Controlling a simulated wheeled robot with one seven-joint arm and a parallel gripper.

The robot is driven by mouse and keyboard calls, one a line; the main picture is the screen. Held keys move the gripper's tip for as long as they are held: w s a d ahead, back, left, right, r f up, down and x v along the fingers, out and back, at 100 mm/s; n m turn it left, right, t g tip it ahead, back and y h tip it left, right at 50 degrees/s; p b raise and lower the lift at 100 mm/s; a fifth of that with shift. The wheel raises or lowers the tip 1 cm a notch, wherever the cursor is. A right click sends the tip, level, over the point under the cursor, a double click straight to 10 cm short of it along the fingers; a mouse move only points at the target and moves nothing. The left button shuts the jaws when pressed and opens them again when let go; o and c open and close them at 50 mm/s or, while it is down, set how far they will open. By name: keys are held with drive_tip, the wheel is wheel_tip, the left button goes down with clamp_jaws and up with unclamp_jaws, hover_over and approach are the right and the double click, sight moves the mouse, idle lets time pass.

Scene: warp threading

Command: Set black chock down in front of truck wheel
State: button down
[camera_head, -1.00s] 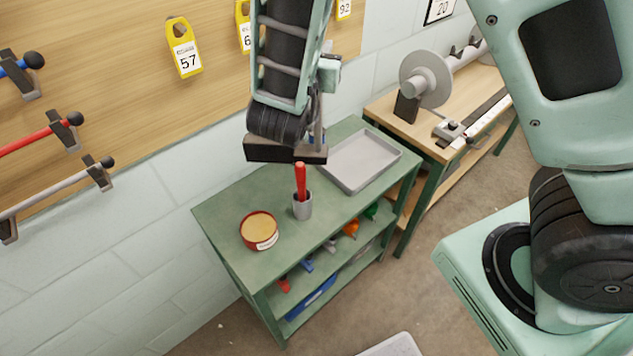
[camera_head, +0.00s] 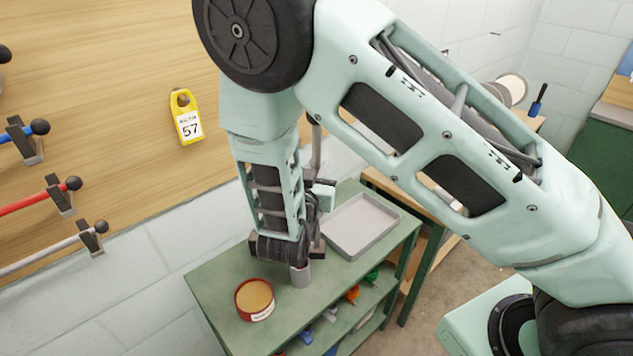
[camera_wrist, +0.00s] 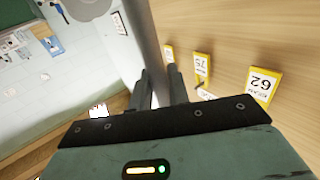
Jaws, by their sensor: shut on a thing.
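I see no black chock and no truck wheel in either view. My gripper (camera_wrist: 160,78) has its two dark fingers on either side of a grey rod (camera_wrist: 146,35) and is shut on it. The rod runs away from the fingers past the wooden board. In the head view a thin upright grey rod (camera_head: 316,150) shows beside my forearm. My fingers are hidden there behind my wrist, which is low over the green bench (camera_head: 212,290).
A grey cup (camera_head: 300,276) stands close by my wrist, partly covered. A round red-rimmed tin (camera_head: 255,299) and a grey tray (camera_head: 359,226) are on the bench. The wooden board with yellow tag 57 (camera_head: 186,116) and several racked rods is behind at left.

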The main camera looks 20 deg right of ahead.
drive_tip(key=shift+f+p, duration=0.4)
drive_tip(key=shift+f, duration=1.4)
drive_tip(key=shift+f, duration=0.15)
drive_tip(key=c, duration=1.3)
unclamp_jaws()
drive_tip(key=shift+c, duration=0.2)
